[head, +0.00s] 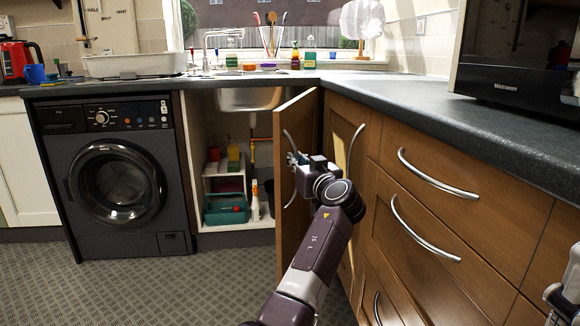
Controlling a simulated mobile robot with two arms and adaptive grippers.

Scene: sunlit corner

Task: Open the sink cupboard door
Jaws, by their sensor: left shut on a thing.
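The sink cupboard door (297,113) is a brown wooden panel, swung well out from the cupboard opening and hinged at its right side. A curved metal handle (290,138) runs down its face, its middle hidden by my gripper. My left gripper (294,160) is shut on this handle. The cupboard interior (201,134) shows between the washing machine and the door, with the metal sink bowl (250,99) above. My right gripper (564,294) is only partly in view at the lower right edge; its fingers cannot be read.
A washing machine (113,183) stands left of the opening. A green box (226,211) and a white bottle (255,204) are inside the cupboard. Wooden drawers (440,225) with long curved handles lie right of my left arm. Patterned floor (190,285) is clear in front of the washing machine.

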